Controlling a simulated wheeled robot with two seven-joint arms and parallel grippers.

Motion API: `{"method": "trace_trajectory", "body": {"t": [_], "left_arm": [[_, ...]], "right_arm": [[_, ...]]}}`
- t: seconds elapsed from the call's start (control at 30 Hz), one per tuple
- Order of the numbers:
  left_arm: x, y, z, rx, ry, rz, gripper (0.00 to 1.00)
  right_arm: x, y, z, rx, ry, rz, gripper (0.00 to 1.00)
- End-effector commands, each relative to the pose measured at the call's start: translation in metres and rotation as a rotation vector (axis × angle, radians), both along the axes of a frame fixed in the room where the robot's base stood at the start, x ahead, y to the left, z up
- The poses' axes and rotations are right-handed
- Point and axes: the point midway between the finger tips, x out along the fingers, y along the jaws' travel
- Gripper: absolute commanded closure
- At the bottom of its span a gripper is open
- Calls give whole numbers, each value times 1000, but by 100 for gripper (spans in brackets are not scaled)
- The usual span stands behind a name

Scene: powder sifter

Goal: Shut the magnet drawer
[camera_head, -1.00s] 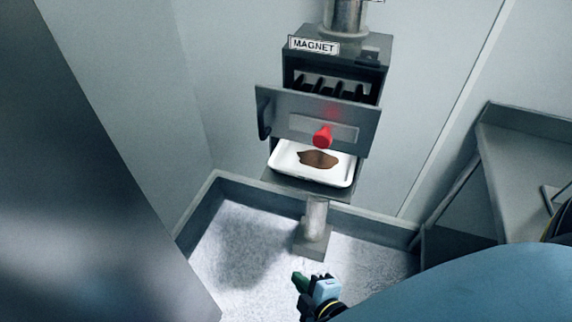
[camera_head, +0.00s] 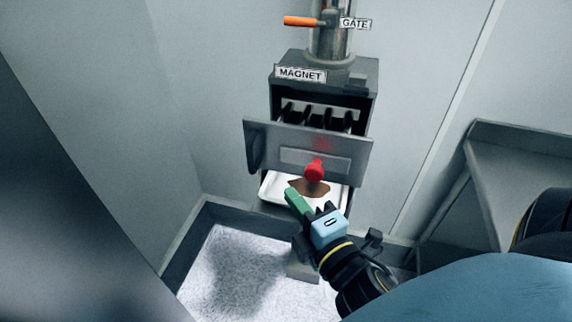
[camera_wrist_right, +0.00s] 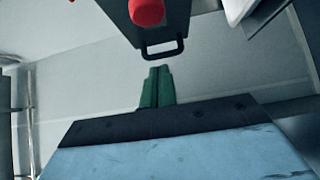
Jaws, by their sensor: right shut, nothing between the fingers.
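The magnet drawer (camera_head: 255,146) stands pulled out from the grey housing labelled MAGNET (camera_head: 323,82), with dark bars showing in the gap behind its front plate. A red knob (camera_head: 314,170) sticks out from the plate. In the right wrist view the red knob (camera_wrist_right: 147,11) is at the top, with a dark handle (camera_wrist_right: 163,48) on the plate's edge. My right gripper (camera_head: 292,194) is shut and empty, its green fingers below and left of the knob, in front of the tray. In the wrist view its fingertips (camera_wrist_right: 158,72) appear just below the handle. My left gripper is not in view.
A white tray (camera_head: 270,192) with brown powder (camera_head: 312,187) sits below the drawer, partly hidden by my gripper. An orange GATE lever (camera_head: 300,21) is on the pipe above. A grey bench (camera_head: 520,160) stands at right; walls close in behind.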

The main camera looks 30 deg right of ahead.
Motion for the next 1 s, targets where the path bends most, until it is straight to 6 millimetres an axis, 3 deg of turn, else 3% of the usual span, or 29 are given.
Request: {"method": "trace_trajectory", "body": {"t": [0.37, 0.5, 1.0], "left_arm": [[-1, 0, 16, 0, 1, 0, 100], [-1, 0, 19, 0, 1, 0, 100], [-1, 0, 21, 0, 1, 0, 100]], "right_arm": [[61, -6, 3, -2, -2, -1, 100], [74, -24, 2, -2, 0, 0, 100], [83, -35, 1, 2, 1, 0, 100]]}}
